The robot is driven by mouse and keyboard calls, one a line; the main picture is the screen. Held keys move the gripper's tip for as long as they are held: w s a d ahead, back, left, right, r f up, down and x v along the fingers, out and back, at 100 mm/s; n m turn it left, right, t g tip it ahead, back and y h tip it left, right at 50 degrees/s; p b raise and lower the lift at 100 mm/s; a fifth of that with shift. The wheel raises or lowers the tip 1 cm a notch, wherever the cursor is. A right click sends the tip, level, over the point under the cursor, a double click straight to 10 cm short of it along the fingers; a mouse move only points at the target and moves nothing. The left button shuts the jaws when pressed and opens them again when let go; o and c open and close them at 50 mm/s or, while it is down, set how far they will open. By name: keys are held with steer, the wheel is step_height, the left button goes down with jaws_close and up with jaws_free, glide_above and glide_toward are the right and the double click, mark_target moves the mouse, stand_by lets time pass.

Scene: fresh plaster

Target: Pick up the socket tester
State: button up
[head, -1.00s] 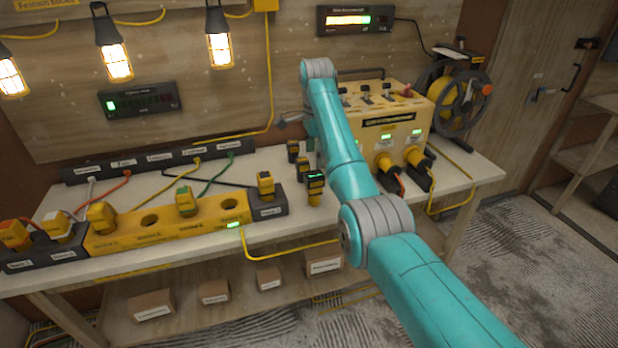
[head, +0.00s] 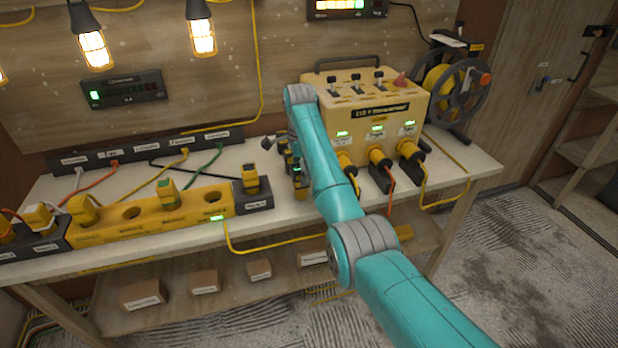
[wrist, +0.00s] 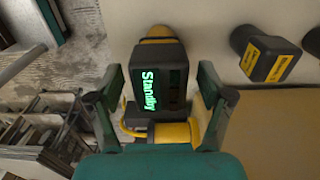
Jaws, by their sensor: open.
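The socket tester, a dark block with yellow parts and a green lit "Standby" display (wrist: 150,92), stands on the pale worktable in the wrist view. In the head view it shows as a small dark and yellow block (head: 300,183), partly covered by my arm. My gripper (wrist: 158,95) is open, with one finger on each side of the tester. I cannot tell whether the fingers touch it. In the head view the gripper is mostly hidden behind my arm.
Two similar dark blocks with yellow labels, one at the upper right (wrist: 265,55) and one at the right edge (wrist: 313,42), stand near the tester. A yellow socket strip (head: 150,219) lies to the left. A yellow switch box (head: 372,105) with cables stands to the right.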

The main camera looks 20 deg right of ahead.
steer(key=shift+a+f, duration=0.15)
steer(key=shift+f, duration=0.55)
steer(key=c, duration=1.4)
steer(key=shift+r, duration=0.15)
